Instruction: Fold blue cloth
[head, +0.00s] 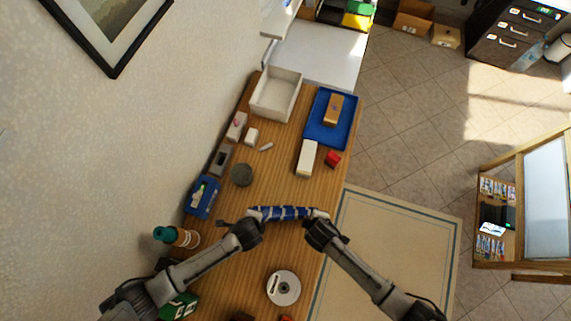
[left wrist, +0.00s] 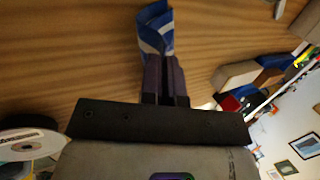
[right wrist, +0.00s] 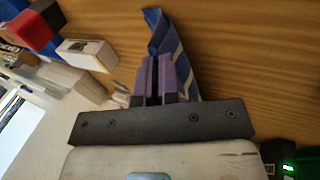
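The blue cloth (head: 282,213) with pale stripes stretches in a narrow band between my two grippers over the wooden table. My left gripper (head: 250,214) is shut on its left end. My right gripper (head: 318,216) is shut on its right end. In the left wrist view the cloth (left wrist: 155,30) rises bunched from between the closed fingers (left wrist: 165,75). In the right wrist view the cloth (right wrist: 165,40) is pinched at the fingers (right wrist: 155,75) and hangs off to the right of them. Whether it touches the table cannot be told.
A disc (head: 283,288) lies on the table (head: 262,188) nearer me. A white block (head: 307,157), a red block (head: 333,159) and a blue tray (head: 319,137) lie beyond the cloth. A blue box (head: 203,198) and a bottle (head: 178,237) stand along the wall side.

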